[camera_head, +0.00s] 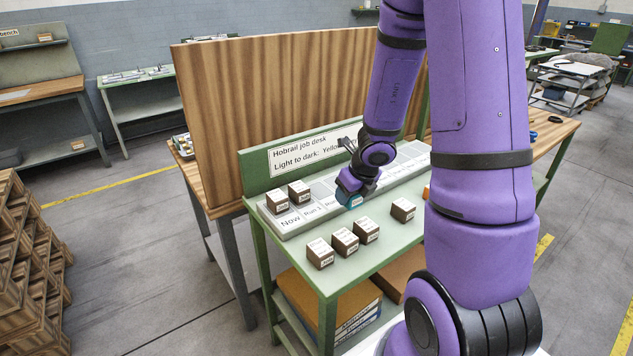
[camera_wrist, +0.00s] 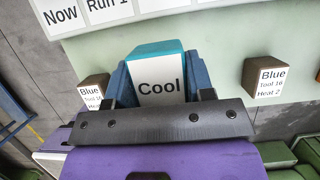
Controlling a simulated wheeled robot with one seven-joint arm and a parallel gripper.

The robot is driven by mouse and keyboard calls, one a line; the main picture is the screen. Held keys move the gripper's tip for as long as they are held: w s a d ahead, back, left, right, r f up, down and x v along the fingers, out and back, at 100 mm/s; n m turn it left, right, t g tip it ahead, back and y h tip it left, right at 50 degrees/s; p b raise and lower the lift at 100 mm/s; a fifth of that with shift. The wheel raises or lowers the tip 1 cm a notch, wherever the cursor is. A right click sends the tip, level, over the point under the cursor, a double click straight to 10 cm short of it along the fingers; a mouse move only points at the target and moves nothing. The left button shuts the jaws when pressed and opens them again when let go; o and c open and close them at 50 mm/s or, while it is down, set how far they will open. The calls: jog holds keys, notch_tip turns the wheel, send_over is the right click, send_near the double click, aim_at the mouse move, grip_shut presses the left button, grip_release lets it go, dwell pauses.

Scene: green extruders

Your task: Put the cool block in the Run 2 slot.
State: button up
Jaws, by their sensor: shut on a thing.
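The cool block is teal with a white label reading "Cool" (camera_wrist: 160,90). In the head view the cool block (camera_head: 352,200) is low over the front edge of the slot rack. My gripper (camera_wrist: 160,82) is shut on it, with a blue finger on each side. In the head view my gripper (camera_head: 357,184) partly covers the block and the rack behind it. The rack (camera_head: 290,234) has labels "Now" (camera_head: 290,222) and "Run 1" (camera_head: 313,213). The label right of "Run 1" is cut off in the wrist view, so I cannot read Run 2.
Brown blocks (camera_head: 276,199) (camera_head: 299,191) stand on the rack behind "Now" and "Run 1". Several brown labelled blocks (camera_head: 344,241) stand on the green desk in front. A sign (camera_head: 300,155) and wooden panel (camera_head: 270,85) rise behind.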

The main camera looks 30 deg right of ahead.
send_over(316, 188)
jog(key=s, duration=0.2)
jog(key=shift+f, duration=0.7)
jog(key=shift+w+f, duration=0.1)
jog(key=shift+w, duration=0.1)
jog(key=shift+f, duration=1.65)
jog(key=shift+f, duration=0.15)
jog(key=o, duration=0.6)
jog(key=shift+o, duration=0.2)
